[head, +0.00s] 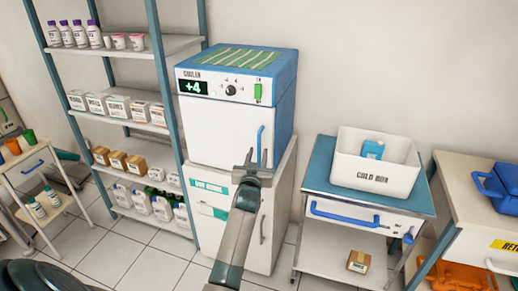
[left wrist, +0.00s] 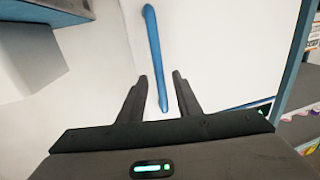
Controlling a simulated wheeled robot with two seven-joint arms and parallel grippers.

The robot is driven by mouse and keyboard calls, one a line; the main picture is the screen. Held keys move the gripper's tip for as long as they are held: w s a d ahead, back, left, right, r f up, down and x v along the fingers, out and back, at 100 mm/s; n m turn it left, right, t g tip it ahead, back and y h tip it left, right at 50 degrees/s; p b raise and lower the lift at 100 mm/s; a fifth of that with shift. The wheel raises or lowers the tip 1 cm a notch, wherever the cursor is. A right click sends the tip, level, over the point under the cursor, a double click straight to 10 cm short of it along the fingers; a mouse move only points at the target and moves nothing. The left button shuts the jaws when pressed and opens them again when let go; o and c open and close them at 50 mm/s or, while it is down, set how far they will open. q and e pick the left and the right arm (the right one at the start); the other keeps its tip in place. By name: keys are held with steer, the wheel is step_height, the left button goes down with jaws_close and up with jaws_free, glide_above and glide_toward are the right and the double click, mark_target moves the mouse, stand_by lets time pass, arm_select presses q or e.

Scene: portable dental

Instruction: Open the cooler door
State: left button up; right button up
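The cooler (head: 238,110) is a blue box with a white door (head: 225,135) and a display reading +4, standing on a white cabinet. Its door looks shut. A blue vertical handle (head: 261,145) is on the door's right side. My left gripper (head: 254,158) is in front of the door near the handle's lower end. In the left wrist view the left gripper (left wrist: 159,78) is open, and the blue handle (left wrist: 155,55) runs down between its two fingers. I cannot tell whether they touch it. My right gripper is not in view.
A shelf rack (head: 120,115) with bottles and boxes stands close on the cooler's left. On the right is a blue-topped cart (head: 318,172) with a white cold box (head: 376,170). A lower cabinet (head: 240,220) with a grey handle is under the cooler. Bare wall is behind.

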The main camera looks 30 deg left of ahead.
mark_target(259, 151)
arm_select(q)
steer(key=shift+x, duration=1.7)
jaws_close()
